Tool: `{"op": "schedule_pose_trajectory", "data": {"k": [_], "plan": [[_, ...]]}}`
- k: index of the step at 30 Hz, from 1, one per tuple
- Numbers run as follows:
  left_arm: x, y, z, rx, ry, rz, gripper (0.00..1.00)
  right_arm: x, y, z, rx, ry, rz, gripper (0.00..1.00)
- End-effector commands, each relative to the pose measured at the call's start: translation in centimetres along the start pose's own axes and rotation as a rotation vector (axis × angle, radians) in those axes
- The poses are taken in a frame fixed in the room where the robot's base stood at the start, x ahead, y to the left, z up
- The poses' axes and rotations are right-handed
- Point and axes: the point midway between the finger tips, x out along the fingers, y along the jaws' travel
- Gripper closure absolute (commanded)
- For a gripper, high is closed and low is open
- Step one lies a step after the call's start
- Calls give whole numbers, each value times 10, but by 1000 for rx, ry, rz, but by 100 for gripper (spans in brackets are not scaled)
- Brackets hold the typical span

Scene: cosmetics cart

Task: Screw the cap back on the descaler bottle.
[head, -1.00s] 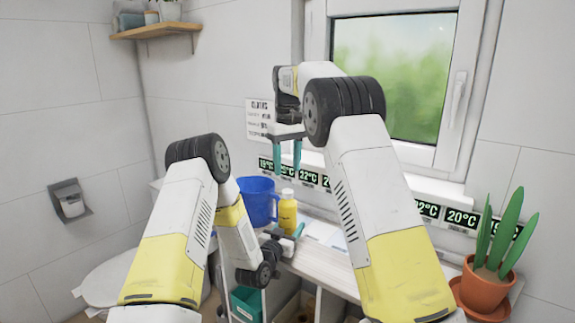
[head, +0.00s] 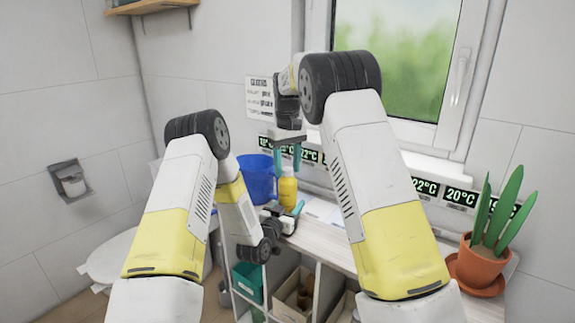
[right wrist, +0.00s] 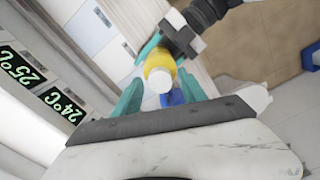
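The blue jug (head: 258,177) stands close to the left of the bottle. Temperature labels (head: 425,188) run along the wall behind. A potted plant (head: 482,262) stands on the right.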

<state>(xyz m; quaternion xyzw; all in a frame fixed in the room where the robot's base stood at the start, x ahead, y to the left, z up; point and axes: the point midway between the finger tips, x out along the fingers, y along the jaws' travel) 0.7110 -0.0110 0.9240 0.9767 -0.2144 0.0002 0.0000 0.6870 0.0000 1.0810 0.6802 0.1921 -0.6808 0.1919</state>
Motion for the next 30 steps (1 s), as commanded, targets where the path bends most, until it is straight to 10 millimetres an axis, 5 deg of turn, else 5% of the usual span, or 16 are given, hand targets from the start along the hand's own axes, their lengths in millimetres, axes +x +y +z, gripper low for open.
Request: {"op": "schedule_pose_trajectory", "data": {"k": [1,7,16,17,20,30], "plan": [[0,0,0,0,1,0,100,0,0,0,0,0,0,59],[0,0,0,0,1,0,100,0,0,0,0,0,0,98],[0,0,0,0,1,0,100,0,0,0,8,0,0,100],[0,0,0,0,1,0,100,0,0,0,8,0,0,68],[0,0,0,0,1,0,100,0,0,0,8,0,0,48],[0,0,0,0,1,0,100,-2,0,0,8,0,0,44]]}}
